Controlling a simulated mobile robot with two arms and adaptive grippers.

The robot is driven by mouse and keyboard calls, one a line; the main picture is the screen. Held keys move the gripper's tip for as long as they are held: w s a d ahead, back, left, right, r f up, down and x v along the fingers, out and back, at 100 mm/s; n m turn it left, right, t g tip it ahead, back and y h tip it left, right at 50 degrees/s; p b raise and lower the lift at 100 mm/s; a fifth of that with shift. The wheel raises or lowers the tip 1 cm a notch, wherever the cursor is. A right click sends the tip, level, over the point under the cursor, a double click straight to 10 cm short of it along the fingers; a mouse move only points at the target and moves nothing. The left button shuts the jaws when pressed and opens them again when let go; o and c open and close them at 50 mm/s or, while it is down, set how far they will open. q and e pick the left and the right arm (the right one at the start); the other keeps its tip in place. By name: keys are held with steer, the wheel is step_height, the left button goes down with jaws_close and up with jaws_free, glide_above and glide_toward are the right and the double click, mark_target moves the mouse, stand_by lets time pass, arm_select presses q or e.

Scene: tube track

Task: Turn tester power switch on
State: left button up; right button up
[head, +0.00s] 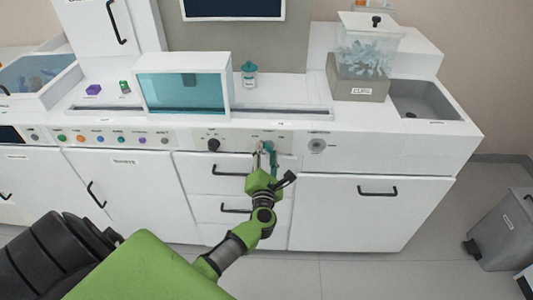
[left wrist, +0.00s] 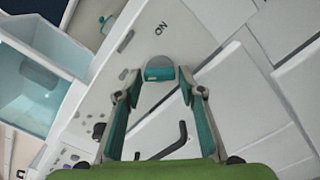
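The power switch (left wrist: 159,73) shows in the left wrist view as a teal lever on a round grey base. It is on the white front panel, with an "ON" label beside it. In the head view it cannot be told apart from the fingers in front of it. My left gripper (head: 266,150) is at this panel in the head view. In the left wrist view its two teal-and-grey fingers (left wrist: 158,83) are spread apart, one on each side of the lever, with gaps visible. I cannot tell whether either touches it. My right gripper is not in view.
A black knob (head: 213,145) is left of my gripper and a round socket (head: 317,146) is to its right. Drawers with black handles (head: 232,171) lie below the panel. A teal-windowed box (head: 183,90) and a small bottle (head: 249,75) stand on the counter above.

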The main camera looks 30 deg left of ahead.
arm_select(q)
steer(key=c, duration=0.8)
steer(key=shift+c, duration=0.2)
